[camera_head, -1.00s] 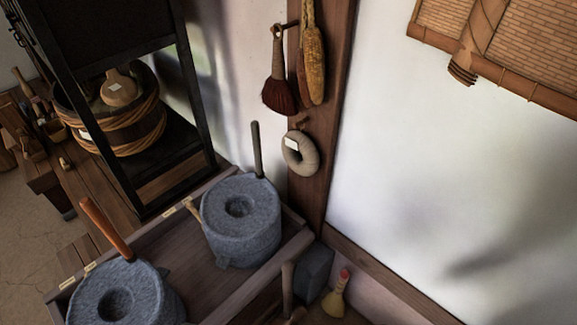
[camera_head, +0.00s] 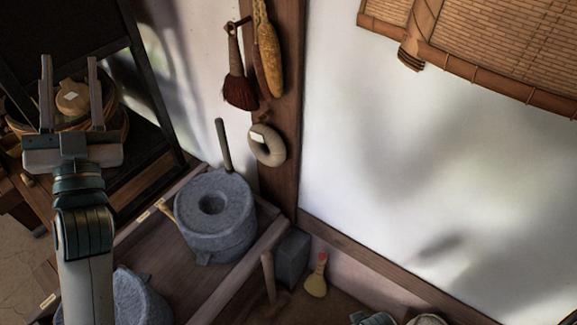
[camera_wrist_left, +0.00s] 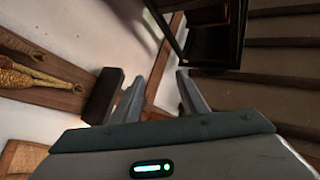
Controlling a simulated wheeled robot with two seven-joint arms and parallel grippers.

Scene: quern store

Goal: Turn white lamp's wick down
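No white lamp can be made out in any view. My left gripper (camera_head: 72,98) stands upright at the left of the head view, its two fingers apart with nothing between them. It is in front of the dark shelf and a wooden tub on it. In the left wrist view the two fingers (camera_wrist_left: 160,100) are also spread and empty, pointing toward a white wall and dark timber. My right gripper is in neither view now.
A grey stone quern (camera_head: 232,222) sits in a wooden trough; a second quern (camera_head: 140,299) is partly behind my left arm. A woven blind (camera_head: 490,50) hangs at upper right.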

